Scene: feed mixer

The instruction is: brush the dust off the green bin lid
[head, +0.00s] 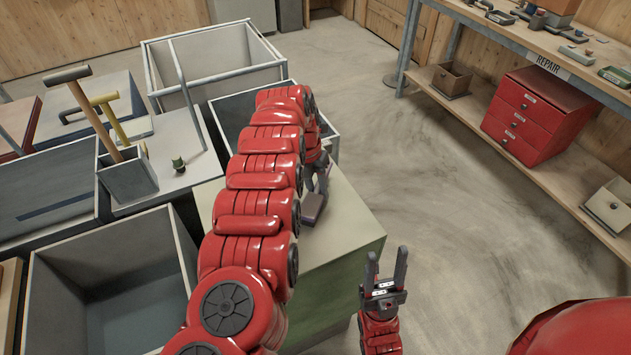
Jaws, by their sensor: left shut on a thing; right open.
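The green bin (345,295) stands in the middle, with a pale, flat lid (350,228) on top. My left arm lies across its left part and hides much of it. My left gripper (321,180) is over the far part of the lid, shut on a small dark block-like thing (313,208) that is mostly hidden; I cannot tell if it is a brush or if it touches the lid. I cannot make out dust on the lid. My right gripper (384,278) is open and empty, points up, and is to the right of the bin's near side.
Open grey bins (110,290) stand at left and behind. A holder (128,180) with long-handled tools and a small dark green object (178,164) are on the left counter. A repair bench (560,55) with a red drawer box (530,115) is at right. The floor between is clear.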

